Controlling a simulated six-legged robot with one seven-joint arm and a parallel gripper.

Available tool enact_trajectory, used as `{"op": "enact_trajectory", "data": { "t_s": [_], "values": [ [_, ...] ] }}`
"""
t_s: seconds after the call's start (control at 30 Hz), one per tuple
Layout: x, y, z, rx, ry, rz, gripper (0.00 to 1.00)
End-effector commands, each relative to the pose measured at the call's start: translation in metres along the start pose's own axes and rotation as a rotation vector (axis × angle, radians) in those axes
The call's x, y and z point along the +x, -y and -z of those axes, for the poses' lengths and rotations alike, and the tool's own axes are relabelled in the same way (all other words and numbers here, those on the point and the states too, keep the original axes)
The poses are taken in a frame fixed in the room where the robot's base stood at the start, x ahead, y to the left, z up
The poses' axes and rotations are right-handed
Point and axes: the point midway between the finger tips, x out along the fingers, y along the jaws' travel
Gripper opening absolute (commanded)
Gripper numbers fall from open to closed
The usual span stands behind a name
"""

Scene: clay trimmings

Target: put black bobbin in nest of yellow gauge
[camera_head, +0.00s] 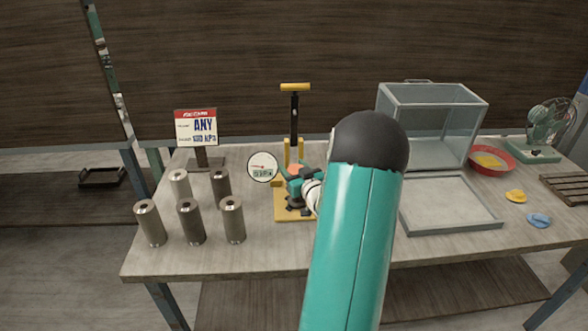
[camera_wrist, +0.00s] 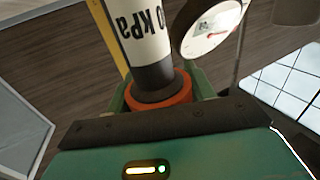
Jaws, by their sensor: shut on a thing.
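The yellow gauge (camera_head: 281,208) stands mid-table with a yellow base, a black upright, a yellow top handle and a round white dial (camera_head: 263,167). The dial also shows at the top of the wrist view (camera_wrist: 207,27). My gripper (camera_head: 302,173) is at the gauge, above its base and right of the dial. In the wrist view its green fingers (camera_wrist: 163,90) are shut on a dark piece with an orange-red ring, which I take as the black bobbin (camera_wrist: 153,78).
Several metal cylinders (camera_head: 191,222) stand at the left, in front of a sign (camera_head: 196,128). To the right are a clear case (camera_head: 432,110), a shallow tray (camera_head: 448,205), a red bowl (camera_head: 504,164), yellow and blue scraps and a green fan (camera_head: 545,135). The front table edge is clear.

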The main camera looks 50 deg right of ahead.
Motion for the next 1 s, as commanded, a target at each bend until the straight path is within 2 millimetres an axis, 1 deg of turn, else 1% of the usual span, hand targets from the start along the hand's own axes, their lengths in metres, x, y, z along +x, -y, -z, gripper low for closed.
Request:
{"op": "enact_trajectory", "data": {
  "t_s": [0.13,0.17,0.2,0.27,0.53,0.63,0.67,0.77,0.87,1.0],
  "values": [
    [0.000,0.000,-0.003,0.000,0.000,0.000,0.10],
    [0.000,0.000,-0.004,0.000,0.001,0.000,0.56],
    [0.000,0.000,-0.003,0.000,0.001,0.000,0.63],
    [0.000,0.000,-0.003,0.000,0.001,0.000,0.75],
    [0.000,0.000,-0.003,0.000,0.001,0.000,0.75],
    [-0.001,0.000,0.001,0.000,0.000,0.000,0.75],
    [-0.004,0.000,0.000,0.000,0.001,-0.001,0.75],
    [-0.017,0.000,0.000,0.000,0.002,-0.001,0.75],
    [-0.037,-0.001,0.000,0.000,0.003,-0.002,0.75],
    [-0.069,-0.001,0.000,-0.001,0.002,-0.003,0.75]
  ]
}}
